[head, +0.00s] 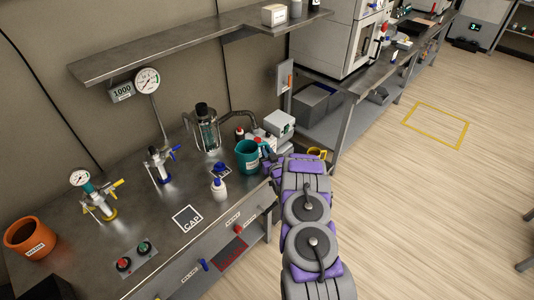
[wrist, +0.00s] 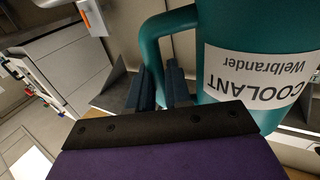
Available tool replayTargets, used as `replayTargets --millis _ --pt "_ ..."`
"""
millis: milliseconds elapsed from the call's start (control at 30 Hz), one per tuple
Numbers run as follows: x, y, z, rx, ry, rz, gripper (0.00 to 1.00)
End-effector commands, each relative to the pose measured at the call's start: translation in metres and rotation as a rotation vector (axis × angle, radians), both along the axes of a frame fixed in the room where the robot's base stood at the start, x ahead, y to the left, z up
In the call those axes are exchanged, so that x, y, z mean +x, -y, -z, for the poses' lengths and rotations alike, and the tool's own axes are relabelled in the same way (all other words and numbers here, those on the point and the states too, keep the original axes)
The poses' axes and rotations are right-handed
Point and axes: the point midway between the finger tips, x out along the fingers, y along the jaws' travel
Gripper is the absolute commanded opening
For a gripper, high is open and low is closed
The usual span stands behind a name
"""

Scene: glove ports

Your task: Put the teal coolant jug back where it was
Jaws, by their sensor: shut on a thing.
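The teal coolant jug (head: 246,158) is upright at the right end of the steel bench, its open top showing in the head view. I cannot tell whether its base touches the bench. In the wrist view the jug (wrist: 225,60) appears upside down, with a white label reading "COOLANT Welbrander". My gripper (wrist: 161,88) is shut on the jug's handle (wrist: 151,45), with its two dark fingers on either side of it. In the head view my gripper (head: 268,160) is at the jug's right side, its fingers partly hidden.
Left of the jug, a white bottle (head: 219,189) and a blue cap (head: 221,167) stand on the steel bench (head: 150,215). A glass vessel (head: 207,130) stands behind. A white box-like device (head: 279,123) is behind right. A CAP-marked square (head: 187,219) lies bare in front.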

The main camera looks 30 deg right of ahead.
Motion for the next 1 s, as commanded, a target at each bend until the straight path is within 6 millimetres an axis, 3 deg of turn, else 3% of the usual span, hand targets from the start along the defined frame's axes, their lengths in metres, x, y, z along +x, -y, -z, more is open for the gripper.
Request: replayTargets --millis 233,267,500,800,1000 --pt "0.000 0.003 0.000 0.001 0.001 0.000 0.00" --pt "0.000 0.003 0.000 0.001 0.000 0.000 0.20" --pt "0.000 0.002 0.000 0.001 -0.001 0.000 0.43" --pt "-0.001 0.001 -0.001 0.001 -0.001 0.000 0.44" --pt "-0.019 0.001 -0.001 0.002 -0.002 0.001 0.44"
